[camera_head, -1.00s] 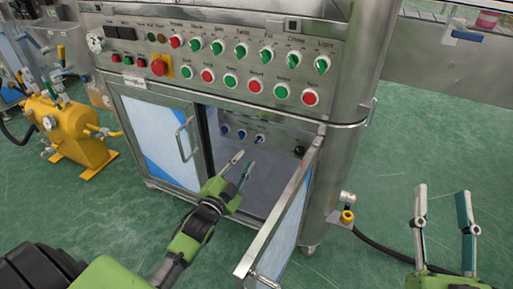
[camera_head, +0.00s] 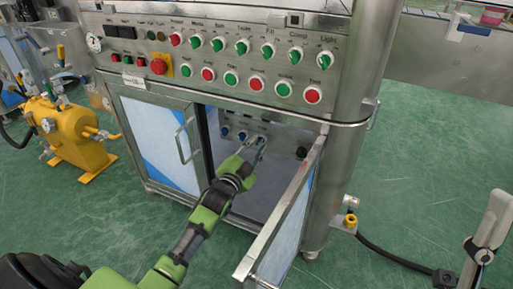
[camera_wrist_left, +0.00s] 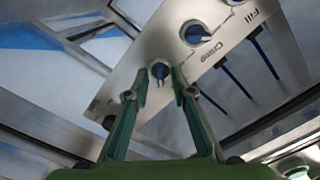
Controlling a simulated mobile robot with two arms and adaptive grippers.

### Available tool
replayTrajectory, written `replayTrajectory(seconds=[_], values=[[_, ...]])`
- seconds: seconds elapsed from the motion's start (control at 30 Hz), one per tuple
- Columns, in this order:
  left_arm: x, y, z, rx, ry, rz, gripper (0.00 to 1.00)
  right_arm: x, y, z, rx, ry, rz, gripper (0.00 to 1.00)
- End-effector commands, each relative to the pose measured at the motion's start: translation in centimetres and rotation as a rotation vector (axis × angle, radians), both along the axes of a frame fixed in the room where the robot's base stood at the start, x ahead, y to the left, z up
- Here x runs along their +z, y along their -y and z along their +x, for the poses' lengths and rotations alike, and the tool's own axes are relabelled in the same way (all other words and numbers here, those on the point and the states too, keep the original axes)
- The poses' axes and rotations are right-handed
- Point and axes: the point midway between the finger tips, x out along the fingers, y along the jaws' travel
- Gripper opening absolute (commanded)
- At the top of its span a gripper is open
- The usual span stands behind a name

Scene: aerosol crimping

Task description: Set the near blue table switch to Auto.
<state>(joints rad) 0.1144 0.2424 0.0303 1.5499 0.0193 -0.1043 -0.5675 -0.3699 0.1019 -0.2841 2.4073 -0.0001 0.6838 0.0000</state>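Small blue switches sit in a row on a grey panel inside the open cabinet; two of them show left of my left gripper in the head view (camera_head: 233,133). My left gripper (camera_head: 254,146) reaches into the cabinet with its fingers apart. In the left wrist view its fingertips (camera_wrist_left: 160,82) stand on either side of the nearest blue switch (camera_wrist_left: 160,71). I cannot tell whether they touch it. Another blue switch (camera_wrist_left: 195,34) is farther along the panel. The labels "Crimp" and "Fill" are readable, but no Auto mark is.
The open cabinet door (camera_head: 285,215) stands just right of my left arm. The closed door (camera_head: 160,138) is to the left. A black knob (camera_head: 301,152) is on the inner panel. Red and green controls fill the upper panel (camera_head: 130,55). A yellow tank (camera_head: 70,135) stands left.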

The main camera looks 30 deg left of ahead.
Motion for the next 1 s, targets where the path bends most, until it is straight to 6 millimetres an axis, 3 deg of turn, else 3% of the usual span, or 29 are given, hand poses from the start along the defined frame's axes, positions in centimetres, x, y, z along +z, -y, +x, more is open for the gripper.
replayTrajectory(seconds=[0.17,0.27,0.3,0.63,0.87,1.0], values=[[0.0,0.0,0.0,0.0,0.0,0.0,0.23,0.0,0.0,0.0,0.0,0.0,0.0,0.4],[0.0,0.0,0.0,0.0,0.0,0.0,0.02,0.0,0.0,0.0,0.0,0.0,0.0,0.4],[0.0,0.0,0.0,0.0,0.0,0.0,0.0,0.0,0.0,0.0,0.0,0.0,0.0,0.4],[0.1,0.0,0.0,0.0,0.001,-0.011,0.0,0.1,-0.1,0.3,-0.001,-0.013,-0.005,0.4],[0.2,0.0,0.0,0.0,0.004,-0.075,0.0,-1.7,-0.8,3.9,-0.01,-0.194,-0.059,0.4],[0.3,0.0,0.0,0.0,0.007,-0.147,0.0,-4.0,-1.3,6.9,-0.02,-0.371,-0.113,0.4]])
